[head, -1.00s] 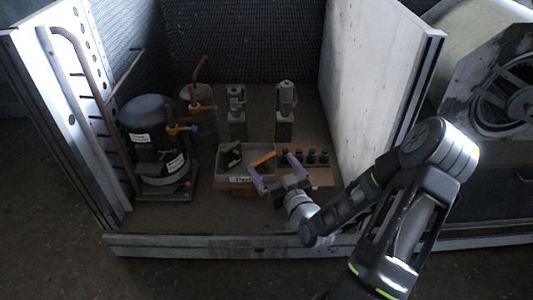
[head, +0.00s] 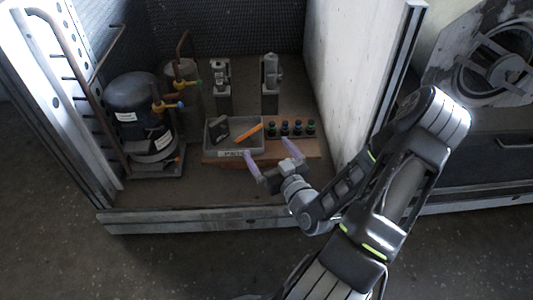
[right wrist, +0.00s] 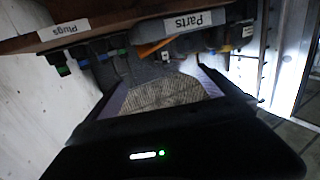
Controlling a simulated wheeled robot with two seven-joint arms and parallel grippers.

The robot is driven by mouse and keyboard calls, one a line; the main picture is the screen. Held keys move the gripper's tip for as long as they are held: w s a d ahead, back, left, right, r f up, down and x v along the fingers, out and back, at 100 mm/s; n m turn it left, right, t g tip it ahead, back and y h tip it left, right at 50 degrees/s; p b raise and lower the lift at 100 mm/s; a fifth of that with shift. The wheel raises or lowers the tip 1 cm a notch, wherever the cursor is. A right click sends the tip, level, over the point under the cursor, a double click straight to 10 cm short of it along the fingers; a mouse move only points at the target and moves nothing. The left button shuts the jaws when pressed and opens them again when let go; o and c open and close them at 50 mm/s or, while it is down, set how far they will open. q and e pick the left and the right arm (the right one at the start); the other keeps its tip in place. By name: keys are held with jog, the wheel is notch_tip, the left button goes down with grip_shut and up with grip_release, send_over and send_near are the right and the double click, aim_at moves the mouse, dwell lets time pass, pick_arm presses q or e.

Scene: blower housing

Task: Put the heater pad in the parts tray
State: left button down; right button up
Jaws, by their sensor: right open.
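The parts tray (head: 227,154) is a grey open box labelled "Parts", on a brown wooden base inside the housing. An orange strip (head: 248,132), which looks like the heater pad, lies tilted in it, beside a dark block (head: 219,130). My right gripper (head: 268,150) is open and empty, its purple fingers in front of the tray and apart from the strip. In the right wrist view, the strip (right wrist: 150,48) shows by the tray's "Parts" label (right wrist: 187,21), beyond the open fingers (right wrist: 160,88). My left gripper is out of view.
A rack of several dark plugs (head: 290,128) stands right of the tray. A black compressor (head: 135,105) with copper pipes is at the left, and two grey valve-like parts (head: 270,75) stand behind. A white wall panel (head: 355,75) closes the right side; a low front rail (head: 190,220) crosses before the base.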

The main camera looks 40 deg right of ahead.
jog(key=w+a+f+g+y, duration=0.2)
jog(key=a+f+g+y, duration=0.35)
jog(key=a+f, duration=0.9)
jog(key=s+a+f+g+y, duration=0.1)
jog(key=s+a+f+g, duration=0.4)
jog(key=s+a, duration=0.3)
jog(key=s+a+f+g+y, duration=0.2)
jog(key=s+a+f+g, duration=0.3)
jog(key=s+a, duration=0.3)
jog(key=shift+a+n, duration=0.4)
jog(key=shift+a, duration=0.6)
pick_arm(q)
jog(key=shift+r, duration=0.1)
pick_arm(e)
jog(key=shift+r, duration=0.1)
pick_arm(q)
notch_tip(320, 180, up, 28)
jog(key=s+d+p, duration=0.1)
jog(key=p, duration=2.7)
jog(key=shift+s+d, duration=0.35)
pick_arm(e)
notch_tip(320, 180, up, 28)
jog(key=s+a, duration=0.1)
jog(key=shift+s+a, duration=0.3)
jog(key=shift+a, duration=0.05)
